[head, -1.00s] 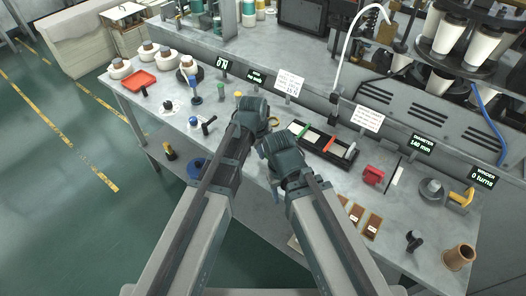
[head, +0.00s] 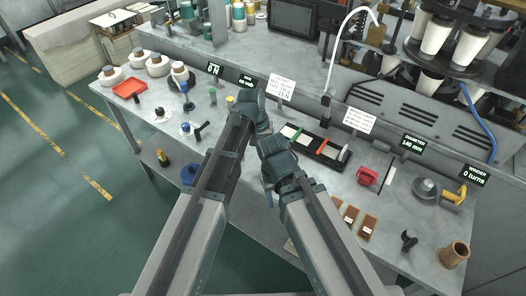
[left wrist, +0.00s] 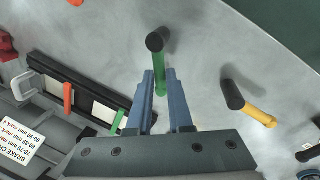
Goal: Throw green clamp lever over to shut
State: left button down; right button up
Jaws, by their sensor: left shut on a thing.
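In the left wrist view, the green clamp lever (left wrist: 160,82) is a green stem with a round black grip. My left gripper (left wrist: 159,76) has its two blue fingers on either side of the stem, shut on it below the grip. In the head view the left gripper (head: 250,108) is over the bench and its body hides the lever and the fingertips. My right gripper (head: 276,158) hangs just right of it, and its fingers are too hidden to judge.
A yellow lever with a black grip (left wrist: 255,113) stands beside in the left wrist view. A red block (head: 367,177) and brown plates (head: 350,217) are farther right. An orange tray (head: 128,89) is far left.

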pick_arm(q)
jog(key=m, duration=0.1)
jog(key=d+m, duration=0.1)
jog(key=m, duration=0.1)
jog(key=shift+d+g, duration=0.2)
jog(key=shift+g, duration=0.1)
jog(key=shift+s+d+m, duration=0.15)
jog(key=shift+d+m, duration=0.1)
jog(key=shift+m, duration=0.6)
jog(key=shift+s+d+m, duration=0.1)
jog(key=shift+d+m, duration=0.1)
jog(key=shift+m, duration=0.65)
jog(key=shift+g, duration=0.3)
jog(key=c, duration=0.8)
grip_release()
jog(key=shift+c, duration=0.2)
jog(key=shift+r, duration=0.1)
jog(key=p+v, duration=1.3)
jog(key=shift+d+r+p, duration=0.2)
jog(key=shift+r+p, duration=0.1)
